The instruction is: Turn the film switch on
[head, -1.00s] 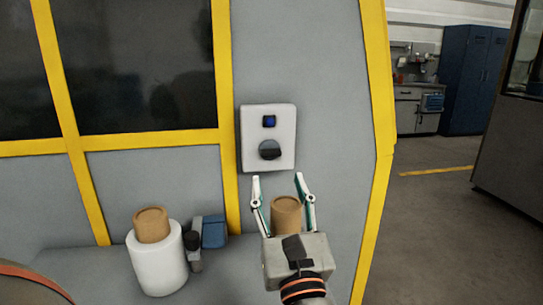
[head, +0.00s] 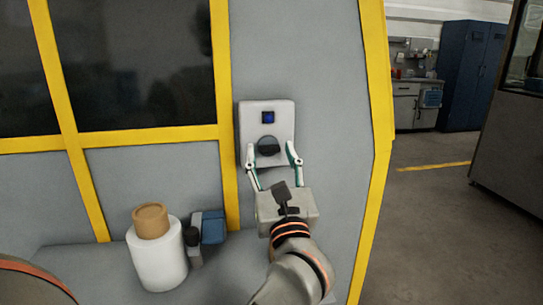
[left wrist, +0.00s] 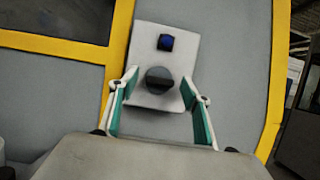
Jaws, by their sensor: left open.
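The film switch is a dark round knob (head: 268,148) on a pale switch plate (head: 283,112) on the grey machine wall. A small blue square (head: 268,117) sits above the knob on the same plate. My left gripper (head: 270,152) is open, its two fingers at either side of the knob in the head view. In the left wrist view the knob (left wrist: 159,80) shows between and a little beyond the open fingertips (left wrist: 160,82), with gaps on both sides. I cannot tell how far the fingertips are from the plate. My right gripper is not in view.
A white roll (head: 157,262) with a brown core (head: 150,221) stands on the grey ledge at lower left, beside a blue and grey device (head: 212,228). Yellow frame bars (head: 227,170) run left of the plate. Open floor (head: 430,230) lies to the right.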

